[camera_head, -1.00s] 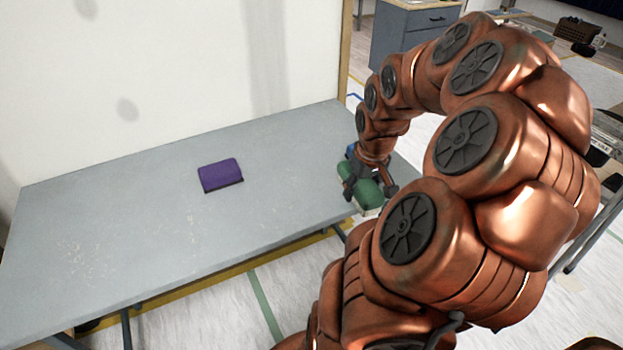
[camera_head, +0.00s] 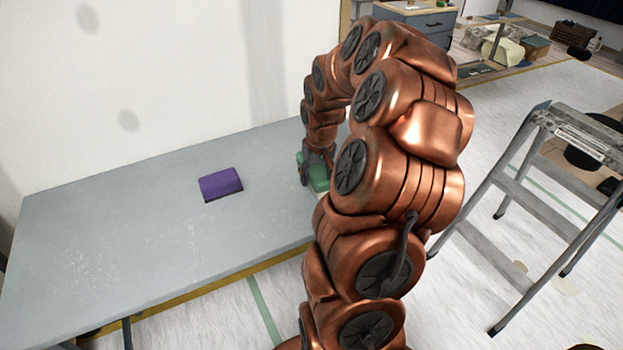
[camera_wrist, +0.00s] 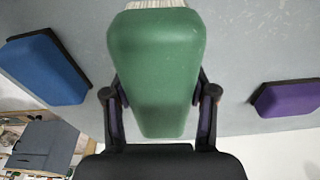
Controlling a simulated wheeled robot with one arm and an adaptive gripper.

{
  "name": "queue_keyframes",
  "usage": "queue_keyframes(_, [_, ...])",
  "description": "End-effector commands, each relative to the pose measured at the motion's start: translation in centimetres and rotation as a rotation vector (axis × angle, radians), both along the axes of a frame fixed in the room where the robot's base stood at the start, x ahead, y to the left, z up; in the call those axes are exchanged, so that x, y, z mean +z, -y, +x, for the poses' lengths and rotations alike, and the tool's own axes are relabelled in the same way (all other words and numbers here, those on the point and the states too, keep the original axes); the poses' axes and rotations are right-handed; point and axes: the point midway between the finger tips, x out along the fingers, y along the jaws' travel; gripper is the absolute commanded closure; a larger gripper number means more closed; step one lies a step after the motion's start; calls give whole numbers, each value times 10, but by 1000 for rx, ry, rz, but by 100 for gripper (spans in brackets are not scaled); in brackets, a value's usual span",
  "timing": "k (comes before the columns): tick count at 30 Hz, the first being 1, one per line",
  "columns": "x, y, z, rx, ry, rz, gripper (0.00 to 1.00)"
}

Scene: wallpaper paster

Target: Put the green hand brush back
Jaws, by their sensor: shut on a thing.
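The green hand brush (camera_wrist: 157,75) is held between the two fingers of my gripper (camera_wrist: 160,100) in the wrist view, with its pale bristles (camera_wrist: 155,4) at the top edge of the picture. In the head view the green brush (camera_head: 318,172) shows partly beside my gripper (camera_head: 316,165), over the right part of the grey table (camera_head: 130,220). My arm hides the rest of it. I cannot tell whether the brush touches the table.
A purple block-shaped brush (camera_head: 220,184) lies on the table's middle; it also shows in the wrist view (camera_wrist: 288,98). A blue one (camera_wrist: 45,68) lies on the other side of my gripper. A stepladder (camera_head: 540,200) stands on the floor at right. The table's left part is clear.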

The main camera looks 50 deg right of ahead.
Motion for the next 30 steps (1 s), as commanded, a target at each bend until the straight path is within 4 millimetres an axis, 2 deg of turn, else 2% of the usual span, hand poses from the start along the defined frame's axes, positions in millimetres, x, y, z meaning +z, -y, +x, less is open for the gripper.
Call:
queue_keyframes(9, [-3, 1, 19, 0, -2, 0, 79])
queue_keyframes(16, [-30, 1, 17, 0, -2, 0, 79])
queue_keyframes(30, [-37, 1, 17, 0, 0, -1, 79])
